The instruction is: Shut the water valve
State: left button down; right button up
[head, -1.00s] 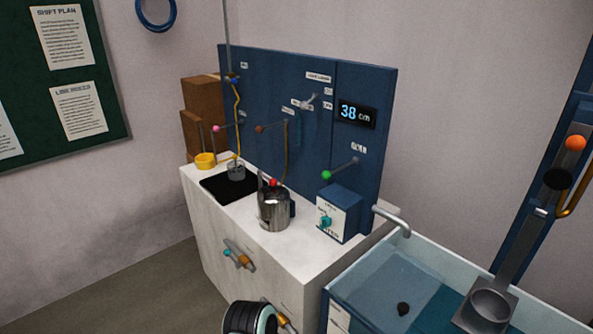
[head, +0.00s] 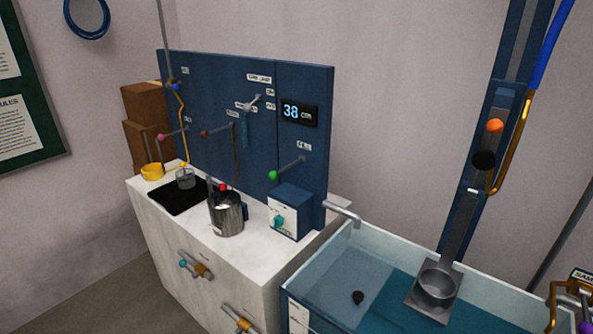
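No label reading "water valve" is legible, so I cannot tell which control it is. A white-fronted blue box with a teal knob (head: 279,222) stands on the counter. A lever with a green ball (head: 273,175) sticks out of the blue panel (head: 303,150) above it. A small grey lever (head: 252,104) sits higher on the panel. Levers with a pink ball (head: 162,137) and a dark red ball (head: 204,134) are further left. The cabinet front has two fittings, one with teal and orange ends (head: 195,264) and one with an orange knob (head: 243,323). Neither gripper is in view.
A display (head: 300,112) reads 38 cm. A metal pot (head: 227,214) stands on the white counter (head: 262,254). A spout (head: 342,212) reaches over a water tank (head: 322,268). A tall column with an orange ball (head: 495,125) and a metal cup (head: 437,284) stands on the right.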

aim_at(278, 221)
jog(key=i+j, duration=0.15)
jog(key=j, duration=0.2)
jog(key=i+j+z, duration=0.1)
jog(key=j, duration=0.3)
jog(key=i+j+z, duration=0.1)
jog(key=j, duration=0.3)
jog(key=i+j, duration=0.15)
jog(key=j, duration=0.2)
